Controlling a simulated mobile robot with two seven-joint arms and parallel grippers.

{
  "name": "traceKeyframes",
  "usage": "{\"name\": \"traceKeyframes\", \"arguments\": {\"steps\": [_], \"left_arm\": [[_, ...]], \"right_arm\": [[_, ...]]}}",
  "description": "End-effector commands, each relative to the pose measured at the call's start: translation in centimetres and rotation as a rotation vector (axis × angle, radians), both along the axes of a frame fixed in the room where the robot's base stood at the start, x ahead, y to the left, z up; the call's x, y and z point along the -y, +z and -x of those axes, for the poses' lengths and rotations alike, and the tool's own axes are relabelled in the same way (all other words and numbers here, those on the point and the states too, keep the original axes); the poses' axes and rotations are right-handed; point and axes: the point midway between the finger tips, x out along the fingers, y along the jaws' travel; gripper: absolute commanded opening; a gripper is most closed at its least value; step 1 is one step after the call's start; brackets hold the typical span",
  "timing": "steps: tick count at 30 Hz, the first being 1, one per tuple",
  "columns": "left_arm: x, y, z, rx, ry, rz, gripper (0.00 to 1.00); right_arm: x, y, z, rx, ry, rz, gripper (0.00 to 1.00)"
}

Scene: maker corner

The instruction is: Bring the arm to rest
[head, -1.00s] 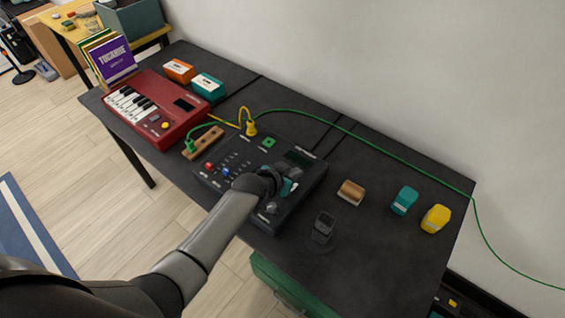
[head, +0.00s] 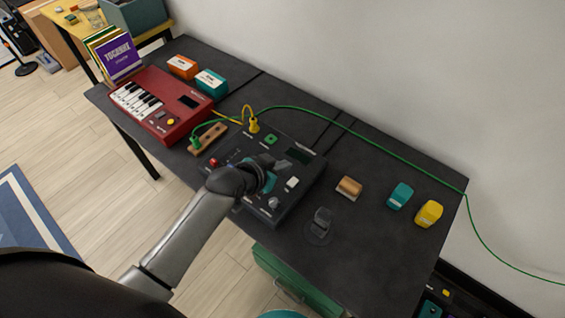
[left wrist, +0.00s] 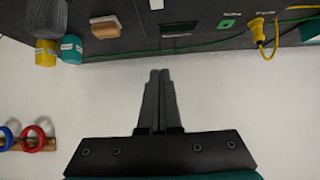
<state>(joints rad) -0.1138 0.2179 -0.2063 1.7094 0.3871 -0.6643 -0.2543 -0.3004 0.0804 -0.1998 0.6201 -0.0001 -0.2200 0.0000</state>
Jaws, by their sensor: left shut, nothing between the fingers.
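My left arm reaches in from the lower left in the head view. Its gripper (head: 284,164) is over the black mixer box (head: 288,201) on the dark table. In the left wrist view the two fingers of the left gripper (left wrist: 160,73) lie together, with nothing between them. That view looks toward the white wall, with the table upside down along the top. Whether the gripper touches the box cannot be told. My right gripper does not show.
A red keyboard (head: 160,105) and a wooden block (head: 207,137) with a green plug stand left of the box. A green cable (head: 375,143) runs along the back. A wooden piece (head: 349,188), a teal item (head: 400,196) and a yellow item (head: 429,213) stand right.

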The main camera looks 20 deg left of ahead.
Motion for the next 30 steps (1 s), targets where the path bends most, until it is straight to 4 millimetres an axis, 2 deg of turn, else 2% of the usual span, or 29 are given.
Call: {"name": "traceKeyframes", "arguments": {"steps": [17, 20, 22, 27, 30], "left_arm": [[0.1, 0.0, 0.3, -0.007, -0.001, -0.001, 0.0], [0.4, 0.0, 1.9, -0.047, -0.005, -0.008, 0.0], [0.5, 0.1, 3.8, -0.096, -0.005, -0.021, 0.0], [-0.1, 0.9, 10.0, -0.259, 0.03, -0.077, 0.0], [-0.9, 1.6, 12.9, -0.335, 0.063, -0.107, 0.0]], "right_arm": [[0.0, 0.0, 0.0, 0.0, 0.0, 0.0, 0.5], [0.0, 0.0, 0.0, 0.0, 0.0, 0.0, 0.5], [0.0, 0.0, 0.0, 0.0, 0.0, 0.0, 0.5], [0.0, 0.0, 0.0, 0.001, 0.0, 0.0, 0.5], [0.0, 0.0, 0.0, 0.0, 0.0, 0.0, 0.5]]}}
